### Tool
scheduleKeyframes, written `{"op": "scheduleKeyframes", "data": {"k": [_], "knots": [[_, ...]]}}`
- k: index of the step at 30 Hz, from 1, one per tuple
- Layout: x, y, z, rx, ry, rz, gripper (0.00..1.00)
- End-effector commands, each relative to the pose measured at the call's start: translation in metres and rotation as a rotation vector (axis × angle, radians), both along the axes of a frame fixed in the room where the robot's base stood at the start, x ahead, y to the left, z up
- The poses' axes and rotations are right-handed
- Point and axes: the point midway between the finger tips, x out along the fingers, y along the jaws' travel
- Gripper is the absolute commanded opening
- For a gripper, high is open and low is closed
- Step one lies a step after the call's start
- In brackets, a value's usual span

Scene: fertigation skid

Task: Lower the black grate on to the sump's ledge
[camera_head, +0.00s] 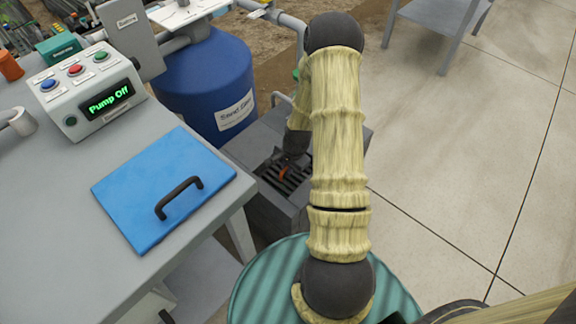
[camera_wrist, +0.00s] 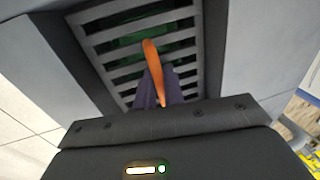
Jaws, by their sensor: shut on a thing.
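The black grate (camera_head: 297,183) is a slatted panel over the opening of the grey sump box (camera_head: 246,148), partly hidden by my arm. In the wrist view the grate (camera_wrist: 112,49) fills the upper middle, with green showing between its slats. An orange grip piece (camera_wrist: 153,70) stands at its middle. My gripper (camera_wrist: 172,92) is shut on this orange piece, with the grate below its fingers. The gripper also shows in the head view (camera_head: 288,160). The grate lies within the sump's walls (camera_wrist: 50,45). Whether it touches the ledge cannot be told.
A blue drum (camera_head: 207,80) stands close behind the sump. At left, a grey bench (camera_head: 60,190) carries a blue lid with a black handle (camera_head: 160,190) and a control box reading "Pump Off" (camera_head: 90,92). Open floor (camera_head: 460,150) lies at right.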

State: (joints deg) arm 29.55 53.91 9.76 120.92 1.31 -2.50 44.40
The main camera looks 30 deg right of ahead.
Motion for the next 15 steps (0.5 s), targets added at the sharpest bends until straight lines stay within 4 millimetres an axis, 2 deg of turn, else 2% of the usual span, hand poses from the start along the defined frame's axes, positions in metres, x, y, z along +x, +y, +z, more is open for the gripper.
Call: {"op": "scheduleKeyframes", "data": {"k": [6, 15], "knots": [[0.0002, -0.0001, -0.0136, 0.000, 0.000, 0.000, 0.00], [0.0003, -0.0001, -0.0146, -0.001, -0.001, 0.000, 0.00]]}}
